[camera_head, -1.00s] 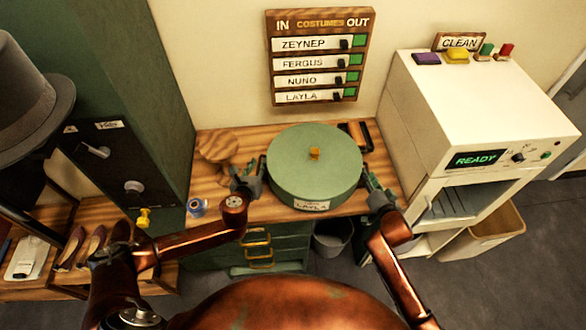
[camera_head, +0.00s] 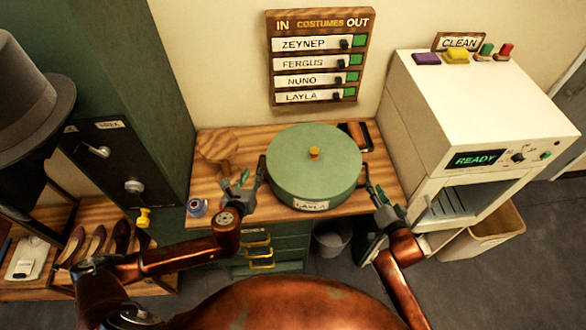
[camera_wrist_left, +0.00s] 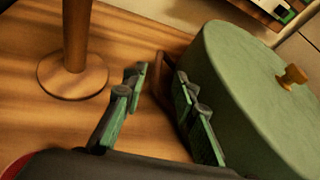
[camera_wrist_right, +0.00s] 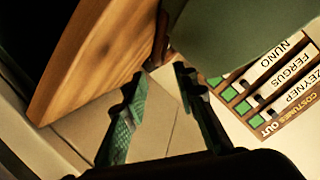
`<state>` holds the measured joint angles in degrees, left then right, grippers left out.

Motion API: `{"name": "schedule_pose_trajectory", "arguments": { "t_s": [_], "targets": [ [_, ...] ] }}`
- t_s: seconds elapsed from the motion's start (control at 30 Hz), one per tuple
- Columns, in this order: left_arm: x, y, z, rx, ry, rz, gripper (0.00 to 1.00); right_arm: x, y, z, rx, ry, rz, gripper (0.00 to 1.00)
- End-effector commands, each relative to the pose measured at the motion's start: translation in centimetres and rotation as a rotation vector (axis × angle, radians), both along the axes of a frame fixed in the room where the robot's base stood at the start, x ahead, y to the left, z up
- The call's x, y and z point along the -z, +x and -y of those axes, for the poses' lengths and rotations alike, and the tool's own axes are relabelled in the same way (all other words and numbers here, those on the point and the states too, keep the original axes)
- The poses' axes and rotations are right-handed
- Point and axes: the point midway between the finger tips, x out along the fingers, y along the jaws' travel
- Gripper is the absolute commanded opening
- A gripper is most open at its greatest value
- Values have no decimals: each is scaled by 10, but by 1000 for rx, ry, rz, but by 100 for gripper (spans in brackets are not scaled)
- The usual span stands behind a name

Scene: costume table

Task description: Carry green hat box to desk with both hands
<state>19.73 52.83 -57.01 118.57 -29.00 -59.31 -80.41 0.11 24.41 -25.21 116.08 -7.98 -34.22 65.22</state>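The round green hat box (camera_head: 314,170) sits upright on the wooden desk (camera_head: 205,186), with a yellow knob on its lid and a LAYLA label in front. My left gripper (camera_head: 246,181) is at the box's left side, with its fingers apart. In the left wrist view, a brown side handle (camera_wrist_left: 159,82) lies just beyond and between the fingertips (camera_wrist_left: 160,80), close to the box wall. My right gripper (camera_head: 374,192) is off the box's right side. In the right wrist view its fingers (camera_wrist_right: 158,82) are apart, with nothing between them.
A wooden stand (camera_head: 217,148) and a small tape roll (camera_head: 197,207) are on the desk's left. A green cabinet (camera_head: 135,90) borders the left. A white machine (camera_head: 480,95) reading READY stands right. A bin (camera_head: 333,238) is on the floor below.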

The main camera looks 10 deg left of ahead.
Motion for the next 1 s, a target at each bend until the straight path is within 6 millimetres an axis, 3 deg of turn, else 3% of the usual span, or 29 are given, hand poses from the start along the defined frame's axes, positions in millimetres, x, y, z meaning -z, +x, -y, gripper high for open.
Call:
{"name": "schedule_pose_trajectory", "arguments": {
  "t_s": [0.1, 0.33, 1.0],
  "targets": [
    [0, 0, 0, 0, 0, 0, 26, -6, -22, 6, 0, -1, -1, 26],
    [0, 0, 0, 0, 0, 0, 26, -14, -44, 13, 1, 0, 0, 26],
    [0, 0, 0, 0, 0, 0, 26, -15, -46, 13, 0, -1, 0, 26]
  ]
}}
